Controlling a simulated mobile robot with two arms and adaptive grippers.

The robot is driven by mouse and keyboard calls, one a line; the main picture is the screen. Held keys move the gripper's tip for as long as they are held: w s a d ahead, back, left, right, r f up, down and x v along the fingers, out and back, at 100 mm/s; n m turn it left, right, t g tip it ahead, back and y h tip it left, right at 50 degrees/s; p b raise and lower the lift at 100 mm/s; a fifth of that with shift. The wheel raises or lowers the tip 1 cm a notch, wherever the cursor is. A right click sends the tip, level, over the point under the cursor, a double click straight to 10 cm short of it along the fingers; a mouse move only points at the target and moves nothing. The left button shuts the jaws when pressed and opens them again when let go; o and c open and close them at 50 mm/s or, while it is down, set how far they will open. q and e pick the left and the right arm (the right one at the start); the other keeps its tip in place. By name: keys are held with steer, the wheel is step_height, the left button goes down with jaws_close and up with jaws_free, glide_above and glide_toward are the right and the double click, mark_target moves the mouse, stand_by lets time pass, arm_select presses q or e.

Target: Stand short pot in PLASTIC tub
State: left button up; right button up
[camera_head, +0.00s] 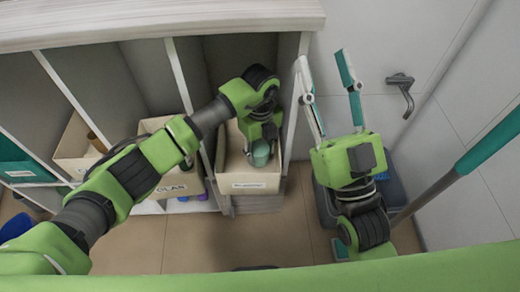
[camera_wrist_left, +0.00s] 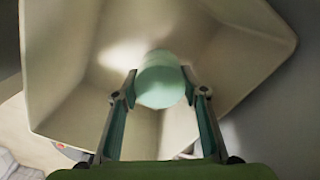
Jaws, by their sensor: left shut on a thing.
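A short mint-green pot (camera_head: 260,156) is between the fingers of my left gripper (camera_head: 263,146). In the left wrist view the pot (camera_wrist_left: 161,82) sits between the two fingertips (camera_wrist_left: 159,78), its round end facing the camera. My left gripper is shut on it, inside the outline of a cream tub (camera_head: 250,184) with a white label too small to read surely. The tub's walls (camera_wrist_left: 85,95) surround the pot in the wrist view. I cannot tell whether the pot touches the tub's floor. My right gripper (camera_head: 322,58) is raised, empty, with its fingers apart.
A second cream tub (camera_head: 178,186), its label partly reading "GLAS", stands left, with another cream tub (camera_head: 75,150) further left. Upright dividers (camera_head: 180,75) separate the bays under the counter (camera_head: 150,22). A dark grey bin (camera_head: 325,203) stands behind my right arm.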

mark_target(260, 149)
arm_select(q)
steer(key=shift+f, duration=0.1)
steer(key=o, duration=0.8)
arm_select(e)
steer(key=shift+s+r, duration=0.15)
steer(key=shift+r, duration=0.25)
arm_select(q)
step_height(260, 149, up, 4)
steer(key=shift+f+p, duration=0.1)
steer(key=shift+p, duration=0.7)
step_height(260, 149, up, 4)
steer(key=shift+r+p, duration=0.25)
steer(key=shift+p, duration=0.35)
steer(key=shift+r, duration=0.2)
arm_select(e)
steer(key=w+f+g+h, duration=0.2)
steer(key=w+f+g, duration=0.2)
steer(key=f, duration=1)
steer(key=shift+w+d+g+h, duration=0.15)
steer(key=shift+d+g+h, duration=0.15)
steer(key=shift+g, duration=1.3)
